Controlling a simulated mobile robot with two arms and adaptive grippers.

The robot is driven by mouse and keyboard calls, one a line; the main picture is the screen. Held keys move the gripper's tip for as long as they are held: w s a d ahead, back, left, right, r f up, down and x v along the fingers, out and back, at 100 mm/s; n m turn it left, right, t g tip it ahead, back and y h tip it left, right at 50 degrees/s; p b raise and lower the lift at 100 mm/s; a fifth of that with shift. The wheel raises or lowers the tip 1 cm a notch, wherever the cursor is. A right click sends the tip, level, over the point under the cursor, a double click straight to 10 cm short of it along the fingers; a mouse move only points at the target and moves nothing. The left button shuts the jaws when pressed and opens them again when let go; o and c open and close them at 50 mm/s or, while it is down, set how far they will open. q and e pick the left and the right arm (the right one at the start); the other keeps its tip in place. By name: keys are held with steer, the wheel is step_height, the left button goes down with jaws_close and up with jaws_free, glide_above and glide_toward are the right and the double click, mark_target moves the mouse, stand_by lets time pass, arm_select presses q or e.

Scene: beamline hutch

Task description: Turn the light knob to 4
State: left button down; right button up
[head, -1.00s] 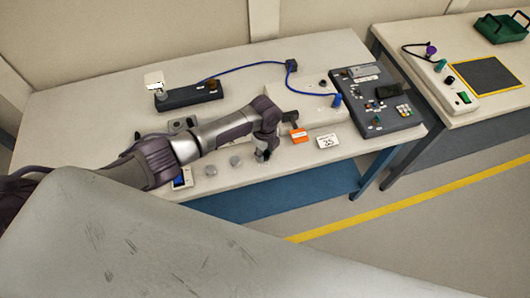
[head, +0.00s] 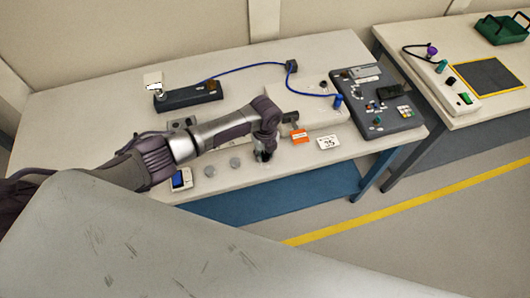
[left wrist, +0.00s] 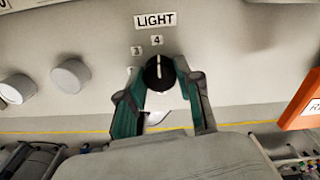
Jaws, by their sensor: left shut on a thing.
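The light knob (left wrist: 160,76) is a round black dial with a white pointer line, below a LIGHT label (left wrist: 155,20) in the left wrist view. Small tags 3 (left wrist: 136,51) and 4 (left wrist: 157,40) sit above it. The pointer line points almost straight up, toward the 4. My left gripper (left wrist: 160,90) is shut on the knob, with one green-padded finger on each side. In the head view my left gripper (head: 264,153) is at the front edge of the light table and hides the knob. My right gripper is not in view.
Two pale round knobs (left wrist: 70,76) are left of the light knob. An orange tag (head: 299,136) and a white card marked 35 (head: 328,142) lie to the right. A dark control panel (head: 375,98) stands further right. A blue cable (head: 240,69) crosses the table.

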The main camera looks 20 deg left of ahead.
mark_target(265, 155)
arm_select(q)
steer(key=c, duration=0.8)
jaws_free()
steer(key=shift+o, duration=0.2)
steer(key=shift+r, duration=0.15)
step_height(265, 155, up, 12)
